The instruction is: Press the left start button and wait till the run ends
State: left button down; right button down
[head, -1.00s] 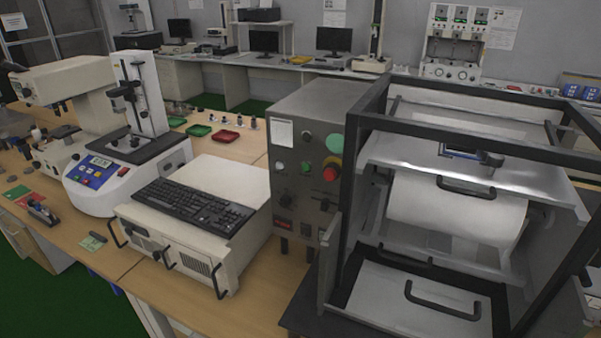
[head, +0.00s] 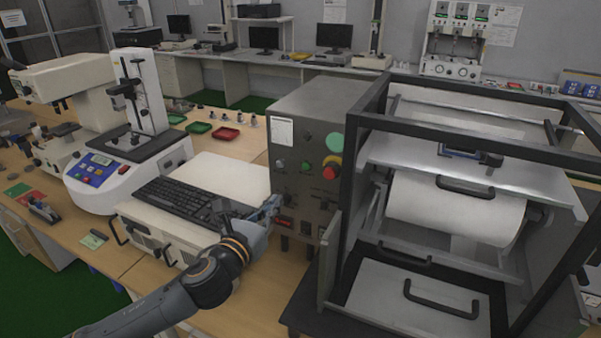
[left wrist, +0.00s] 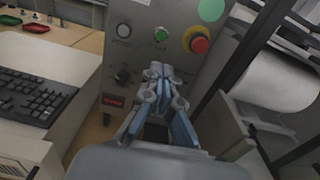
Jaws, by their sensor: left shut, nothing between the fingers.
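The grey control box (head: 290,115) stands in the middle of the bench. Its front panel carries a pale round button (left wrist: 123,30), a small green button (left wrist: 160,34) and a red mushroom button (left wrist: 199,42) on a yellow collar. Which one is the left start button I cannot tell from labels. My left gripper (head: 272,206) is shut and empty in front of the panel's lower left. In the left wrist view its fingertips (left wrist: 160,70) appear below the green button; contact with the panel cannot be told. My right gripper is not in view.
A black-framed machine with a white roll (head: 455,207) stands right of the box. A tester (head: 100,185) stands farther left. Bench space behind the case is partly free.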

pick_arm(q)
jog(key=shift+r, duration=0.15)
jog(key=shift+w, duration=0.1)
jog(key=p, duration=0.3)
send_near(305, 167)
jog(key=x, duration=0.5)
jog(key=shift+w, duration=0.1)
jog(key=shift+x, duration=0.9)
